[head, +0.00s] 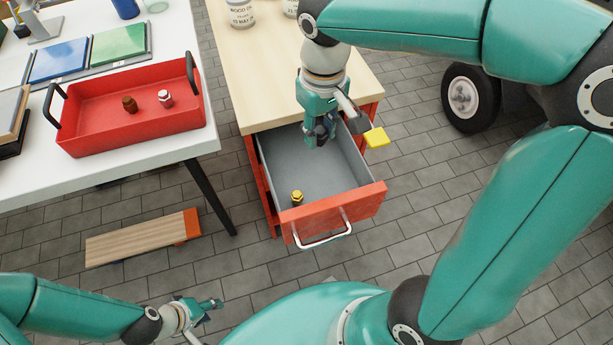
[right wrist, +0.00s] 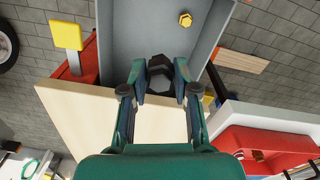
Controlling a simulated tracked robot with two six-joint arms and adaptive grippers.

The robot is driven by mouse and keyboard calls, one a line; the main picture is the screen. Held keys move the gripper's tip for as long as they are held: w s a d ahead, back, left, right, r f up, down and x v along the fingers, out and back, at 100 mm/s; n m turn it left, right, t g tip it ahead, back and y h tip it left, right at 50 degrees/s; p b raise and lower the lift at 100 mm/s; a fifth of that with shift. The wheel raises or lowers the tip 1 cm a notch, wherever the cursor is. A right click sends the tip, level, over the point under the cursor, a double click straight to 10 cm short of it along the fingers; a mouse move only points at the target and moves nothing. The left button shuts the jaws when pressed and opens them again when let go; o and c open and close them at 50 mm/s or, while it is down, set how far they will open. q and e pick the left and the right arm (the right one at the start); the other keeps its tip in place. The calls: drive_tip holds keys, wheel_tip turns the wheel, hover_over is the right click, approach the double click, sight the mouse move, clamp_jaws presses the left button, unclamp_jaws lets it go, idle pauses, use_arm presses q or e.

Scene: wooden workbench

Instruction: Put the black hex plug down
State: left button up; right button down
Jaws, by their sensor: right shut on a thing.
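The black hex plug (right wrist: 160,74) is between the fingertips of my right gripper (right wrist: 160,84), which is shut on it. In the head view my right gripper (head: 318,138) points down over the far part of the open grey drawer (head: 277,160), and its fingers mostly hide the plug. I cannot tell whether the plug touches the drawer floor. A yellow hex plug (head: 297,198) stands in the drawer near its front left; it also shows in the right wrist view (right wrist: 185,19). My left gripper (head: 212,308) is low at the bottom, away from the drawer; its opening is unclear.
The drawer's red front (head: 335,213) has a metal handle. A yellow square (head: 377,138) sits beside the drawer's right edge. A wooden top (head: 260,75) with jars is behind. On the white table, a red tray (head: 85,105) holds a brown and a silver plug. The drawer's middle is clear.

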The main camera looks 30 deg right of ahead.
drive_tip(key=b, duration=0.4)
hover_over(316, 190)
wheel_tip(316, 190, down, 15)
drive_tip(key=shift+s+f, duration=0.1)
drive_tip(key=shift+f+b, duration=0.35)
drive_tip(key=shift+f, duration=1.7)
drive_tip(key=shift+f, duration=0.2)
drive_tip(key=c, duration=1.2)
unclamp_jaws()
drive_tip(key=shift+r, duration=0.1)
drive_tip(key=shift+o, duration=0.2)
